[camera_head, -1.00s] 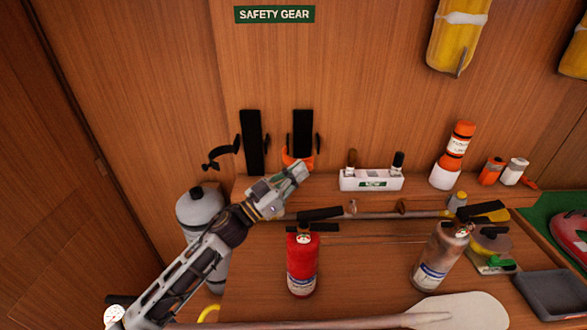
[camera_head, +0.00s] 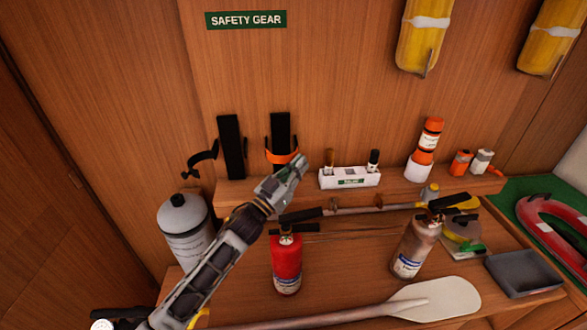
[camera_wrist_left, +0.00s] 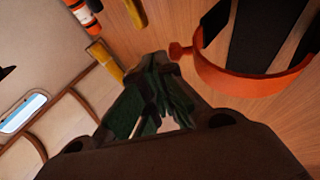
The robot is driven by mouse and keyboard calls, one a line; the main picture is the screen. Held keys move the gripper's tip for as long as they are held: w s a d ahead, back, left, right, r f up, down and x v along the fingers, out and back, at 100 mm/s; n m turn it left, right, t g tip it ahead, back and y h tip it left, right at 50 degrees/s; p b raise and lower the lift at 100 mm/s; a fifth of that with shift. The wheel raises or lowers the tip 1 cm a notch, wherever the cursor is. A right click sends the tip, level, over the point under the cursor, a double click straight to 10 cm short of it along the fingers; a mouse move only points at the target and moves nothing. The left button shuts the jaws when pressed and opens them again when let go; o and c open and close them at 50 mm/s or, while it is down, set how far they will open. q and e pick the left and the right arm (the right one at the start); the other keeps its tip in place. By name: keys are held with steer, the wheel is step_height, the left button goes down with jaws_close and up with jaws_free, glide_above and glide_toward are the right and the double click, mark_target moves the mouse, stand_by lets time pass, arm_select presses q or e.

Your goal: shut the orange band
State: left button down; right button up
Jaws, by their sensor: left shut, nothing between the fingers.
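The orange band (camera_head: 283,157) curves across the front of the right black wall bracket (camera_head: 280,130). In the left wrist view the band (camera_wrist_left: 250,85) is a large curved strip with a round knob at its left end. That end stands out from the bracket; whether it is fastened I cannot tell. My left gripper (camera_head: 298,164) is just right of and in front of the band. In the left wrist view its fingers (camera_wrist_left: 152,105) are together and empty, beside the knob end, with a small apparent gap. My right gripper is not in view.
A left black bracket (camera_head: 231,147) has a dark strap hanging beside it. A white holder (camera_head: 349,178) and an orange-white canister (camera_head: 428,145) stand on the shelf. A red extinguisher (camera_head: 287,265) stands below my gripper, a grey cylinder (camera_head: 185,225) to the left. A paddle (camera_head: 437,300) lies in front.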

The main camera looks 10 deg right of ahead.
arm_select(q)
steer(key=shift+w+d, duration=0.3)
steer(key=shift+w, duration=0.05)
steer(key=v, duration=1.2)
stand_by(0.8)
steer(key=shift+s+a+f, duration=0.1)
stand_by(0.5)
